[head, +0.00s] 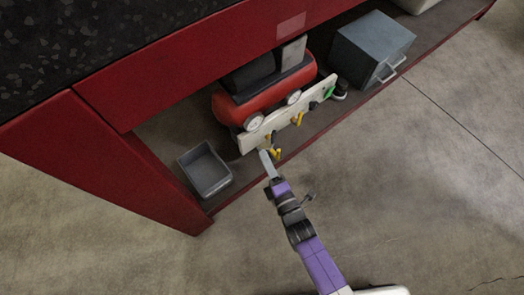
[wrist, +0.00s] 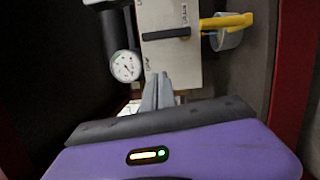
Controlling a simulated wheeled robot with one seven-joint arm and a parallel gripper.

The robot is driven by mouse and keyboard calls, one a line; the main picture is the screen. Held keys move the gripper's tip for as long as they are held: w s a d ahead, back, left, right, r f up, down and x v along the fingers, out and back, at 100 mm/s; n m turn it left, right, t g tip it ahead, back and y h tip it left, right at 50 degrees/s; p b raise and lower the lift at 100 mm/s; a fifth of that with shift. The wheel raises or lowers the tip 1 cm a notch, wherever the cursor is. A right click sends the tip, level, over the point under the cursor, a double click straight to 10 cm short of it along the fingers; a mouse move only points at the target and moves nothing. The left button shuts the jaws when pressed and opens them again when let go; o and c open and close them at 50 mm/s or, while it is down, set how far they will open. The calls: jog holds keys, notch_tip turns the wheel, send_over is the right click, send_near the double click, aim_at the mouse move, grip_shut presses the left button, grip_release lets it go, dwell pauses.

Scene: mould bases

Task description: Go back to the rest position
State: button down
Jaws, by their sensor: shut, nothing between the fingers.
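My gripper (head: 265,157) is at the end of my purple arm, close in front of the left end of a cream panel (head: 286,116). In the wrist view my gripper (wrist: 157,90) is shut, with its fingers together and nothing between them. The cream panel (wrist: 165,60) is behind the fingertips there, with a black lever and a yellow handle (wrist: 226,22) on it. I cannot tell whether the fingertips touch the panel. In the head view several yellow handles stick out from the panel's front.
A red compressor (head: 262,100) with round gauges stands behind the panel on the low shelf of a red bench (head: 62,150). A grey tray (head: 205,170) is to the left and a grey metal box (head: 371,48) to the right. The concrete floor (head: 440,170) in front is clear.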

jog(key=p+v, duration=0.1)
jog(key=v, duration=0.6)
jog(key=shift+p, duration=0.35)
jog(key=shift+r, duration=0.1)
jog(key=s+d+r+m+g+h, duration=0.1)
jog(key=s+d+r+m+h, duration=0.1)
jog(key=s+d+r+m, duration=0.5)
jog(key=s+d+r+m+g+h, duration=0.1)
jog(key=s+d+r+m+h, duration=0.1)
jog(key=s+r+m, duration=0.8)
jog(key=s+d+r+m+h, duration=0.2)
jog(key=s+d+r+m, duration=0.4)
jog(key=r, duration=0.3)
notch_tip(320, 180, up, 32)
jog(key=s+a+p, duration=0.1)
jog(key=p, duration=3.1)
jog(key=shift+s+g, duration=0.3)
